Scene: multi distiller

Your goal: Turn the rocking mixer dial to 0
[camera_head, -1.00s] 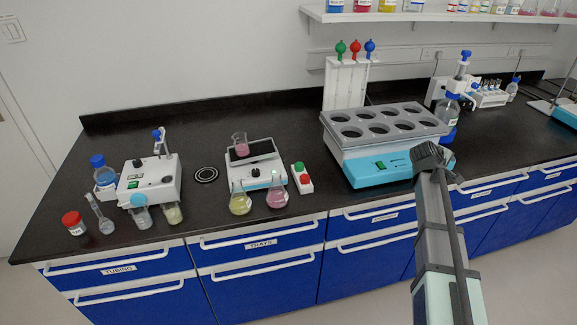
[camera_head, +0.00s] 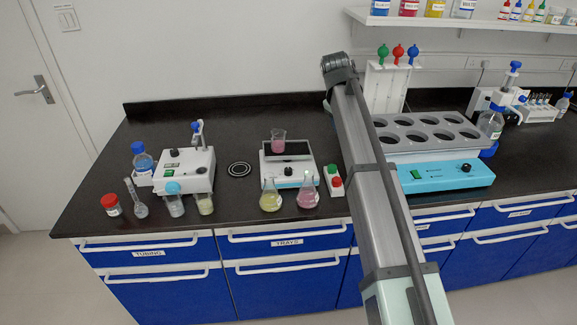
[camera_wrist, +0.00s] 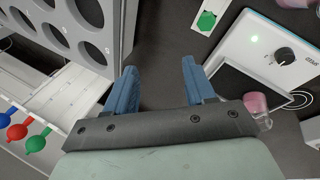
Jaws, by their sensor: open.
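The rocking mixer (camera_head: 268,178) is a white box with a dark tilting platform on top, standing mid-bench in the head view. Its black dial (camera_head: 288,171) is on the front face, small there. In the wrist view the mixer (camera_wrist: 240,45) is at the upper right, with the dial (camera_wrist: 285,57) larger and a lit green lamp beside it. The dial's setting is too small to read. A beaker of pink liquid (camera_wrist: 256,104) is on the platform. My gripper (camera_wrist: 158,66) has its blue fingers apart and empty, left of the mixer. The head view does not show my fingers.
A yellow flask (camera_head: 270,196) and a pink flask (camera_head: 308,191) stand before the mixer. A green-and-red button box (camera_head: 334,181) is at its right. The blue-and-white water bath (camera_head: 450,178) is farther right, partly behind my arm. A stirrer (camera_head: 188,165) stands left.

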